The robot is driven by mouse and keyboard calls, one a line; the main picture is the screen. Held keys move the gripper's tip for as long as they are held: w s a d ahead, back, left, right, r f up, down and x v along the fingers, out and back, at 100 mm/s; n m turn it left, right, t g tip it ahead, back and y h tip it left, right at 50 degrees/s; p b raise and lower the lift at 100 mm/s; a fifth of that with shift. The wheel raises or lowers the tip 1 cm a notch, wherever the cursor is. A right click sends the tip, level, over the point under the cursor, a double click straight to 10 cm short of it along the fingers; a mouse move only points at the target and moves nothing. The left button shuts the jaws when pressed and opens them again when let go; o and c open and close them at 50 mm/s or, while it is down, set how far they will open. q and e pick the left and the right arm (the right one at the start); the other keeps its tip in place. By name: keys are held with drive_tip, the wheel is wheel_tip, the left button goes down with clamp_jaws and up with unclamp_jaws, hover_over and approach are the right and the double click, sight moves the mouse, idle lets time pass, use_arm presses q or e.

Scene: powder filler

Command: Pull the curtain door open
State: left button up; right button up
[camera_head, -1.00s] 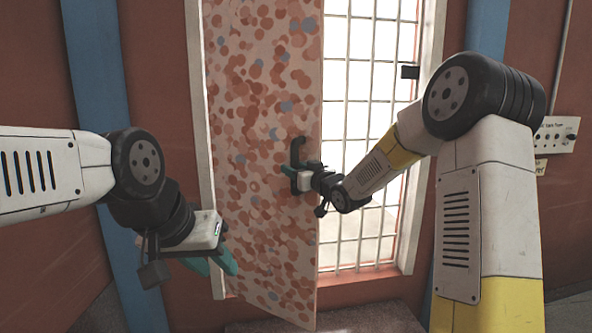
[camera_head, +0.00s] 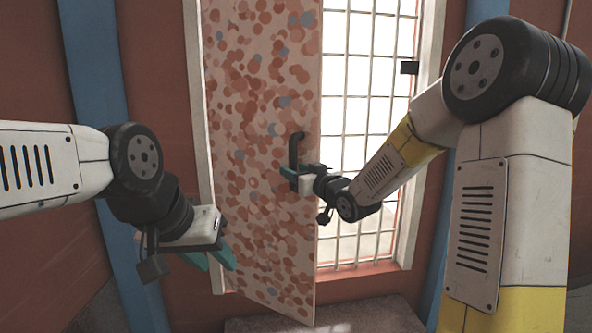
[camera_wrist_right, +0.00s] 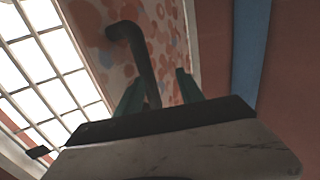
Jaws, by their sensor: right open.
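The curtain door (camera_head: 255,130) is a panel patterned with red-orange and blue spots. It stands at an angle to its frame, with a barred bright opening showing at its right. A dark handle (camera_head: 295,148) sits near its right edge; the handle also shows in the right wrist view (camera_wrist_right: 136,50). My right gripper (camera_head: 288,172) is at the handle's lower part. Its fingers are open (camera_wrist_right: 160,88), and the handle's lower end shows between them, closer to the left finger. Contact cannot be told. My left gripper (camera_head: 212,262) is open and empty, left of the door's lower part.
The barred window-like opening (camera_head: 362,120) has a pale frame, with a small dark block (camera_head: 409,68) at its right side. Blue posts (camera_head: 98,90) stand on the red-brown wall. A grey mat or step (camera_head: 370,315) lies below the door.

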drive_tip(key=shift+s+d, duration=0.1)
drive_tip(key=shift+s, duration=1.2)
